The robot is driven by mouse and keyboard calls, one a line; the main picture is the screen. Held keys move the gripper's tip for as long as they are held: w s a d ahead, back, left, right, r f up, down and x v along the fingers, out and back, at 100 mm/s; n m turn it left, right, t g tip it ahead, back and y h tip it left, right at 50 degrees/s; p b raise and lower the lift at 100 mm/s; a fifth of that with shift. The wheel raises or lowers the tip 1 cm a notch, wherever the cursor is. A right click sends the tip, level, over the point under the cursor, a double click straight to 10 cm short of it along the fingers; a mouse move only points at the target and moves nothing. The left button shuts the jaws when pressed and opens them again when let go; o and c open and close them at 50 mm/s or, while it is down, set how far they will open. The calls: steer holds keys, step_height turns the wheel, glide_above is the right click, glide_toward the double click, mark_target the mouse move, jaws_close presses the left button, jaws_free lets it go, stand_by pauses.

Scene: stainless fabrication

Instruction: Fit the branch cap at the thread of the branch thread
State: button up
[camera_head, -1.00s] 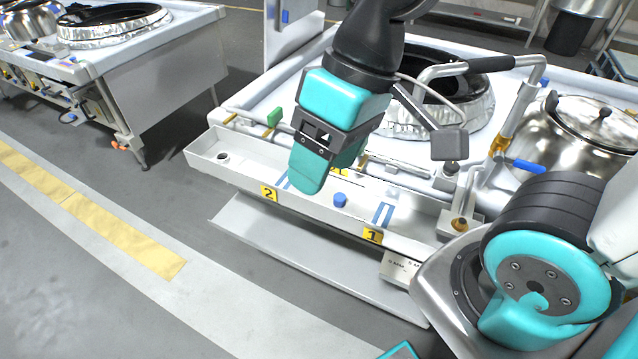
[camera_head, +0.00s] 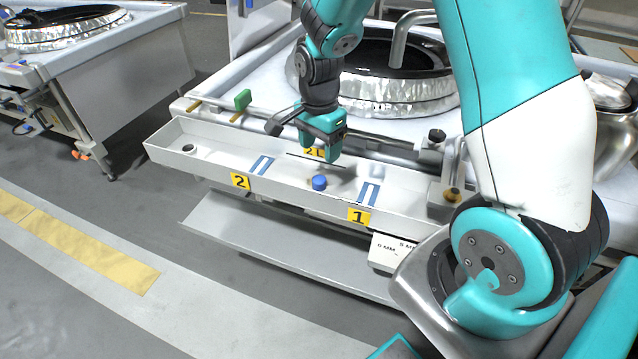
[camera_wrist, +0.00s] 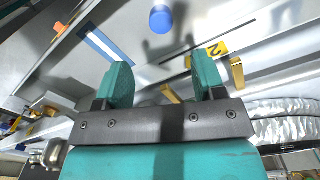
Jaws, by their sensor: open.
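A small round blue cap (camera_head: 319,183), which I take as the branch cap, rests on the floor of the long grey tray (camera_head: 215,178), between the two pairs of blue stripes. It shows at the top of the wrist view (camera_wrist: 160,19). My gripper (camera_head: 322,152) is above the tray, just behind the cap in the head view. In the wrist view its two teal fingers (camera_wrist: 163,72) stand apart with nothing between them, and the cap lies beyond their tips. I cannot tell for certain which fitting is the branch thread; a brass-coloured fitting (camera_head: 453,194) is at the tray's right end.
Yellow labels 2 (camera_head: 240,181) and 1 (camera_head: 358,216) mark the tray's front. A green-handled valve (camera_head: 242,100) and brass fittings are behind it. A large foil-wrapped wok ring (camera_head: 385,95) stands further back. Open floor lies left.

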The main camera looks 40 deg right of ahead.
mark_target(319, 179)
steer(key=f, duration=0.9)
steer(key=shift+a, duration=0.2)
steer(key=c, duration=1)
